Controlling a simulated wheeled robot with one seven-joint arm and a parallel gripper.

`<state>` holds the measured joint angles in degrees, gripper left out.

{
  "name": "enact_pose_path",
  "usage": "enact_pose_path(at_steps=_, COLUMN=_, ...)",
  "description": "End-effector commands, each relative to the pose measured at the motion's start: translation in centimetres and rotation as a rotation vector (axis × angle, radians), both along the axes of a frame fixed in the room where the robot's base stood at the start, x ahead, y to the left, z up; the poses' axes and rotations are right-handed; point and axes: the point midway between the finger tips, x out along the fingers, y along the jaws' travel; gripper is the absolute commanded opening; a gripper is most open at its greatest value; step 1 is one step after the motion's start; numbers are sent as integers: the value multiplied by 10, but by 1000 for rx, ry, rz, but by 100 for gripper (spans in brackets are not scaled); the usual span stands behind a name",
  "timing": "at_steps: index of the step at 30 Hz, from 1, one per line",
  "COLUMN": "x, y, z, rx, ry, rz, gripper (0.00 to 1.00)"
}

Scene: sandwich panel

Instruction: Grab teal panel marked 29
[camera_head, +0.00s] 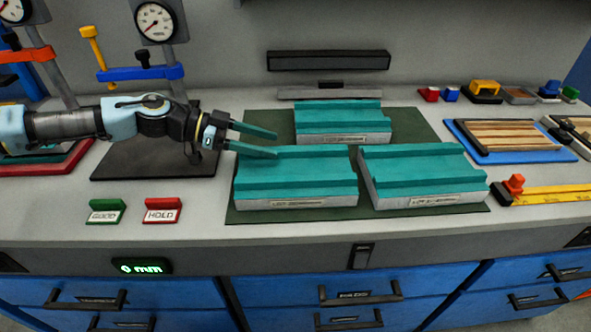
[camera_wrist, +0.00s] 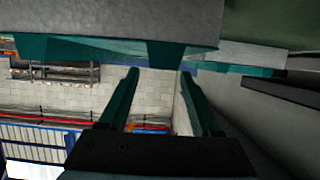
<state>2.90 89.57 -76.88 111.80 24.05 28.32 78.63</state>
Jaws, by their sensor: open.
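Three panels with teal tops and pale grey bodies lie on a dark green mat (camera_head: 240,210): one at the back (camera_head: 345,122), one at front left (camera_head: 300,175) and one at front right (camera_head: 425,170). Each has a label on its front, too small to read, so I cannot tell which is 29. My gripper (camera_head: 276,144) is open and empty, its teal fingers pointing right near the far left corner of the front left panel. In the wrist view my gripper (camera_wrist: 159,75) has its fingers apart with a grey and teal panel (camera_wrist: 110,25) close to their tips.
Green GOOD (camera_head: 105,212) and red HOLD (camera_head: 162,210) signs stand at front left. A dark plate (camera_head: 115,165) lies under my arm. Gauge stands (camera_head: 158,22) rise behind it. A blue tray (camera_head: 555,157) and yellow ruler (camera_head: 555,195) are at right.

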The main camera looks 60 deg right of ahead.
Motion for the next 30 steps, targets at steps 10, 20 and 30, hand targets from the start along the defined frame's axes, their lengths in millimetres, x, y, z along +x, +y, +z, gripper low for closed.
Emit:
enact_pose_path(at_steps=10, x=-32, y=-23, z=-10, rx=2, ry=1, rz=-2, gripper=65)
enact_pose_path(at_steps=20, x=-40, y=-29, z=-18, rx=1, ry=-1, rz=0, gripper=65)
enact_pose_path(at_steps=30, x=-40, y=-29, z=-18, rx=1, ry=0, rz=0, gripper=33)
